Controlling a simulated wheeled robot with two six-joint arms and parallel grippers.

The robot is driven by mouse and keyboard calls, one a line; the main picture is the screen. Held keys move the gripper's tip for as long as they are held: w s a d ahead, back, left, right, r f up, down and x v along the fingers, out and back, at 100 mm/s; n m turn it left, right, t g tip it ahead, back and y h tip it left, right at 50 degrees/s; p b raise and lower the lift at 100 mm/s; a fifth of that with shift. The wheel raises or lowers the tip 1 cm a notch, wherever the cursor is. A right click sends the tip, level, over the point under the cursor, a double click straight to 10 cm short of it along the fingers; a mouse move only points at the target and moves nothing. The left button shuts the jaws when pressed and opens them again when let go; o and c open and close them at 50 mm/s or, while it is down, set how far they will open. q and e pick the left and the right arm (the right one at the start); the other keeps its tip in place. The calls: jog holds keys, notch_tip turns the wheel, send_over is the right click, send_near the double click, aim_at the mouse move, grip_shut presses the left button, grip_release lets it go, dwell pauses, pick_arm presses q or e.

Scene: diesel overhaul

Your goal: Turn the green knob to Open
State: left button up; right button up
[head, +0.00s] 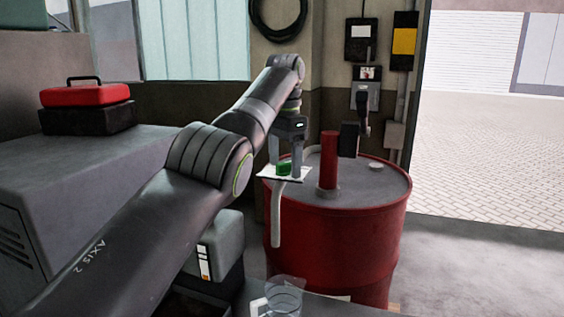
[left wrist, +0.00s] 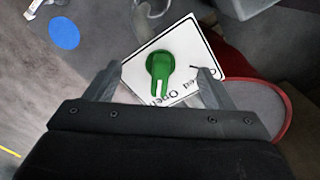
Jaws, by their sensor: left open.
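The green knob (head: 284,169) sits on a white label plate (head: 300,174) beside the red drum. In the left wrist view the knob (left wrist: 160,66) has a round head and a pointer aimed toward the picture's bottom. The plate (left wrist: 190,40) is printed with "Open" near the pointer's end and a partly hidden word ending in "ed" to its right. My left gripper (head: 289,158) is open, pointing down over the knob. In the left wrist view its fingers (left wrist: 158,72) stand on both sides of the knob, with gaps. My right gripper is not in view.
A red drum (head: 330,250) with an upright red pump (head: 329,160) stands close right of the gripper. A pale hose (head: 276,215) hangs below the plate. A red toolbox (head: 85,95) rests on the grey cabinet at left. A clear container (head: 284,296) stands in front.

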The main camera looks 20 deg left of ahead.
pick_arm(q)
jog(key=shift+r, duration=0.1)
notch_tip(320, 180, up, 7)
jog(key=p, duration=0.7)
jog(key=shift+f, duration=0.2)
